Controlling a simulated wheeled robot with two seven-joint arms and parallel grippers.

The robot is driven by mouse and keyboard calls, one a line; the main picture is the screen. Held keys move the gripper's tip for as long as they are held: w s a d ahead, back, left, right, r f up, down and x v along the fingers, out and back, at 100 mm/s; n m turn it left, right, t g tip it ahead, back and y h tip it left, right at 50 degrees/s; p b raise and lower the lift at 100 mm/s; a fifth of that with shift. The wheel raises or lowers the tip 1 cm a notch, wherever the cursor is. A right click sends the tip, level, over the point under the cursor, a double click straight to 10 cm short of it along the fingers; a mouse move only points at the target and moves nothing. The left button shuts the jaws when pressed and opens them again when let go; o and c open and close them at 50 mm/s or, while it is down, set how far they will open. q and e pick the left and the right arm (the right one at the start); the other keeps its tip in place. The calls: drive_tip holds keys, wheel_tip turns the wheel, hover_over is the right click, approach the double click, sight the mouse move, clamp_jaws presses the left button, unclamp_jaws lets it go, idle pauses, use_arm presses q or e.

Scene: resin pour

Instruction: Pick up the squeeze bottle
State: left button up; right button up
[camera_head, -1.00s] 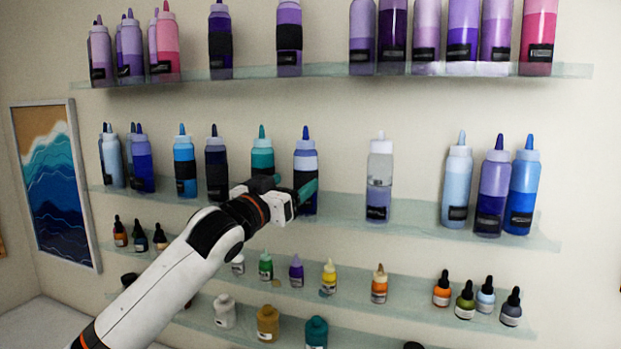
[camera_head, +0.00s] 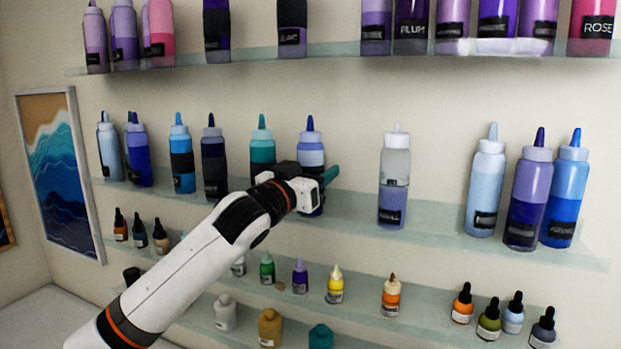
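Several squeeze bottles stand upright on the glass shelves, so which one the task means cannot be told. My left gripper (camera_head: 312,175) is in front of a dark-blue and lavender squeeze bottle (camera_head: 311,155) on the middle shelf. Its fingers look apart, with the teal fingertip at the bottle's right side; the other finger is largely hidden by the wrist. The gripper covers the bottle's lower part, and I cannot tell whether it touches it. A teal bottle (camera_head: 262,147) stands just left, partly behind the gripper. My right gripper is not in view.
A clear-and-lavender bottle (camera_head: 394,175) stands to the right with free shelf (camera_head: 350,205) around it. Blue bottles (camera_head: 486,185) crowd the right end. Small dropper bottles (camera_head: 335,287) line the lower shelf. The upper shelf (camera_head: 345,48) runs overhead.

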use_arm(q)
drive_tip(key=shift+w+d+f, duration=0.1)
drive_tip(key=shift+w+f, duration=0.05)
drive_tip(key=shift+w, duration=0.1)
drive_tip(key=c, duration=0.7)
drive_tip(key=shift+o, duration=0.2)
